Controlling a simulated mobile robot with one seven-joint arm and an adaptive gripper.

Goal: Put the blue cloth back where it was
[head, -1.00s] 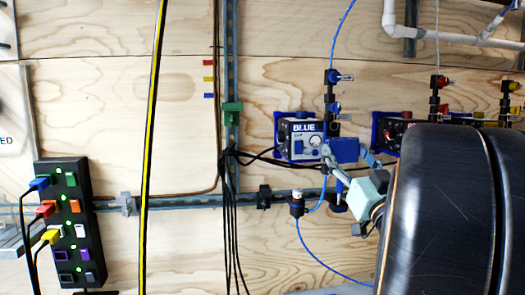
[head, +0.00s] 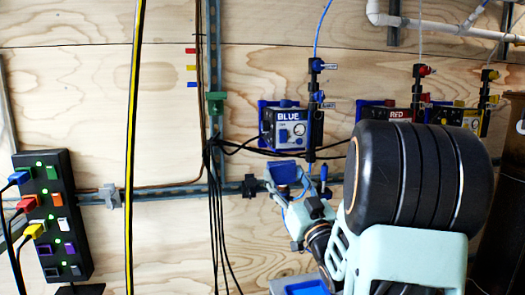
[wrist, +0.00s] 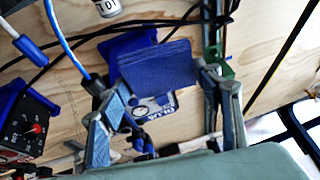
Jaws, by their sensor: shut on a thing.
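The blue cloth (head: 285,171) looks like a flat, dark blue rectangle with a woven face. My gripper (wrist: 162,82) is shut on the blue cloth, with one finger at each side edge in the wrist view. The cloth hangs clear in the air below the box labelled BLUE (head: 287,128) in the head view. In the wrist view, that box (wrist: 160,108) appears upside down behind the cloth and partly hidden by it. A blue bracket (wrist: 118,48) shows behind the cloth too.
A box labelled RED (head: 397,116) and a yellow-tagged unit are on the wall to the right, partly behind my arm. Black cables (head: 216,220) hang left of the cloth. A blue hose and valves (head: 316,95) are beside the BLUE box. A power strip (head: 55,215) stands at far left.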

